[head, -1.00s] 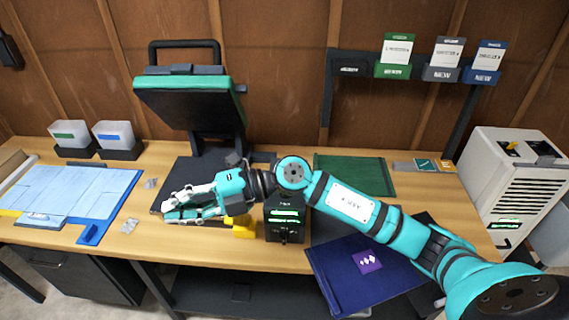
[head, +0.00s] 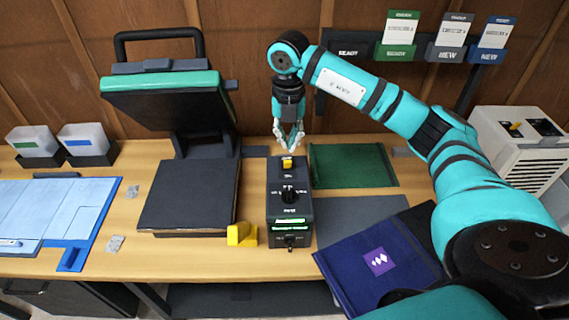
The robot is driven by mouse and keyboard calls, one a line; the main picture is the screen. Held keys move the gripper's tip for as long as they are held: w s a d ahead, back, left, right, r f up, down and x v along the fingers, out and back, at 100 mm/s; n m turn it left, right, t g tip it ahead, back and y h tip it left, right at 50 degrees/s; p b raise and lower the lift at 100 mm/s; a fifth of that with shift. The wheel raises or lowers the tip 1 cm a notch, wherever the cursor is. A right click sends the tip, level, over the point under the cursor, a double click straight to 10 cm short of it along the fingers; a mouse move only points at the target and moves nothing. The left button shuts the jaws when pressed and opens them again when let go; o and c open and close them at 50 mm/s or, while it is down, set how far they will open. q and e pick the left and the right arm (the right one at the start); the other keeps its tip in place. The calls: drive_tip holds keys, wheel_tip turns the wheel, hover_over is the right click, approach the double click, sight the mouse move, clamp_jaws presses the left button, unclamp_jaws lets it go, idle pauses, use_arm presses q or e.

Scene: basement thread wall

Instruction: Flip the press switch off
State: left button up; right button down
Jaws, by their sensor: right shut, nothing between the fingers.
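The heat press (head: 165,95) stands open at the left centre of the bench, its upper plate raised over a dark lower plate (head: 188,196). Its dark control box (head: 276,222) stands to the right of that plate. On the box are a yellow switch (head: 287,162) at the far end, a black knob (head: 289,195) and green-lit displays (head: 290,228) at the front. My right gripper (head: 289,148) points down just above the yellow switch, shut and empty. I cannot tell if its fingertips touch the switch. My left gripper is out of view.
A yellow block (head: 242,235) sits left of the control box. Green cloth (head: 352,165) and dark blue folded cloth (head: 375,262) lie to the right. A white machine (head: 510,150) with its own yellow switch stands at the far right. Card holders (head: 396,51) hang behind my right arm.

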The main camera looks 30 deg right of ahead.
sight(287, 164)
wheel_tip(287, 164, down, 9)
drive_tip(key=p, duration=0.3)
drive_tip(key=shift+w, duration=0.1)
drive_tip(key=shift+f, duration=0.6)
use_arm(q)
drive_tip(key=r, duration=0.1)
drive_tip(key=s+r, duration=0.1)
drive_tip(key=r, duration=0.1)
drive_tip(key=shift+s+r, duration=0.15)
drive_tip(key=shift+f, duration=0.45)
use_arm(e)
drive_tip(key=shift+w+d+r, duration=0.15)
drive_tip(key=shift+w+r, duration=0.05)
drive_tip(key=shift+w, duration=0.05)
drive_tip(key=shift+w+d+r+b, duration=0.25)
drive_tip(key=shift+w+b, duration=0.15)
drive_tip(key=shift+b, duration=0.3)
drive_tip(key=shift+w+d+r+b, duration=0.2)
drive_tip(key=shift+w+b, duration=0.2)
drive_tip(key=shift+b, duration=0.3)
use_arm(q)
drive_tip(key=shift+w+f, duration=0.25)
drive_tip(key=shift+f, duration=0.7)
use_arm(e)
drive_tip(key=shift+r, duration=0.1)
use_arm(q)
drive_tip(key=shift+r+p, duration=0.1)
drive_tip(key=shift+p, duration=0.2)
use_arm(e)
drive_tip(key=shift+s+r, duration=0.1)
